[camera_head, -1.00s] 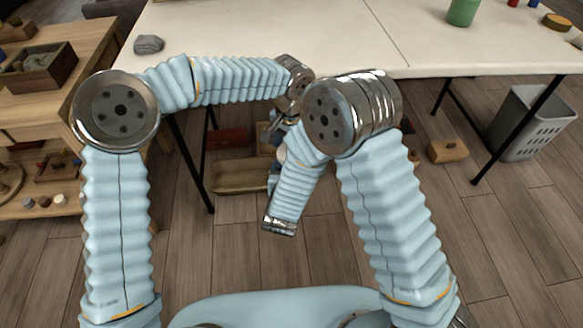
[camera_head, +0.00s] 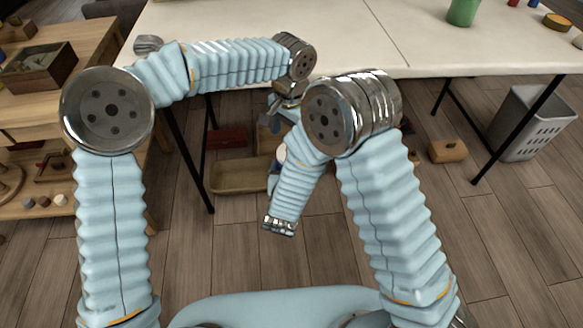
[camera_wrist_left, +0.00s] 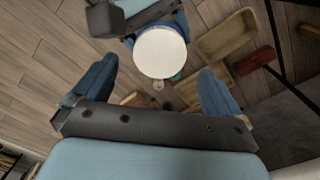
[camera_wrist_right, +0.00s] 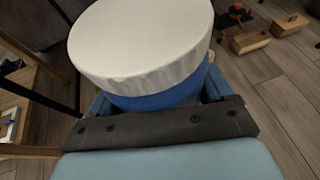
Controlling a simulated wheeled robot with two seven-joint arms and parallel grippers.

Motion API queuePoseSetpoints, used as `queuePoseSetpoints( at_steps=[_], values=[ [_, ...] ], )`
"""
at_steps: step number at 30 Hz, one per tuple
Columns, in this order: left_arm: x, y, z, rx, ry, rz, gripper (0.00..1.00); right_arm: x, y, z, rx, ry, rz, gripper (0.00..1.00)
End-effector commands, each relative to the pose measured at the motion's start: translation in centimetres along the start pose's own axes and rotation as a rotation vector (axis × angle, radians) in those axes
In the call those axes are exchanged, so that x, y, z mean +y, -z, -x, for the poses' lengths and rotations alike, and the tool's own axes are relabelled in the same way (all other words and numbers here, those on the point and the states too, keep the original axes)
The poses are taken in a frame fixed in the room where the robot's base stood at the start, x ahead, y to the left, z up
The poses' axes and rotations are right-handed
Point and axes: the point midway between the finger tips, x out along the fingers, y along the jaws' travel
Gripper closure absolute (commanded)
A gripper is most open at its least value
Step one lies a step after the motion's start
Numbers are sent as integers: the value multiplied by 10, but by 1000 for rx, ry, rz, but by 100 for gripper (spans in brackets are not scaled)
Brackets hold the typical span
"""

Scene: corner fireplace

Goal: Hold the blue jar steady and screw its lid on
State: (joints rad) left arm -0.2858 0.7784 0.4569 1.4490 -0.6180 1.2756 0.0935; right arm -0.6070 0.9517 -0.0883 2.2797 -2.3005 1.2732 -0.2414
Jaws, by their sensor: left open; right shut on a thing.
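The blue jar (camera_wrist_right: 165,98) is upright with its wide white lid (camera_wrist_right: 140,42) sitting on top. How far the lid is threaded cannot be told. My right gripper (camera_wrist_right: 158,90) is shut around the jar's blue body below the lid. In the left wrist view the lid (camera_wrist_left: 160,53) shows as a white disc with a blue edge (camera_wrist_left: 158,28) behind it. My left gripper (camera_wrist_left: 155,72) is open above the lid, its fingers apart on either side and not touching it. In the head view my left gripper (camera_head: 272,120) is small, and my right arm hides most of the jar.
Wooden shelves (camera_head: 60,110) are at left. A tan tray (camera_head: 238,177), a wooden block (camera_head: 448,151) and a grey basket (camera_head: 535,125) are on the floor.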

Motion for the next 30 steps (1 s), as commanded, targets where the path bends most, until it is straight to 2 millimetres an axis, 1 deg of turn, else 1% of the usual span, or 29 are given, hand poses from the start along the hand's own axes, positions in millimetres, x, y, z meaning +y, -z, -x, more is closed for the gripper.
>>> queuePoseSetpoints(
  at_steps=[2,6,9,12,18,23,26,30],
  values=[
    [0,0,6,2,2,68,0,0,0,0,-1,0,0,100],
    [0,1,22,1,3,294,0,0,0,0,-1,0,0,100],
    [0,1,31,3,1,422,0,0,0,0,-1,0,0,100],
    [0,0,34,0,1,482,0,0,0,0,-1,0,0,100],
    [0,0,34,0,0,487,0,0,0,0,-1,0,0,100],
    [0,0,31,0,0,486,0,0,0,0,-1,0,0,100],
    [0,0,21,-2,0,484,0,0,0,0,-1,0,0,100],
    [0,0,-2,-3,-1,484,0,0,0,0,-1,0,0,100]
  ],
)
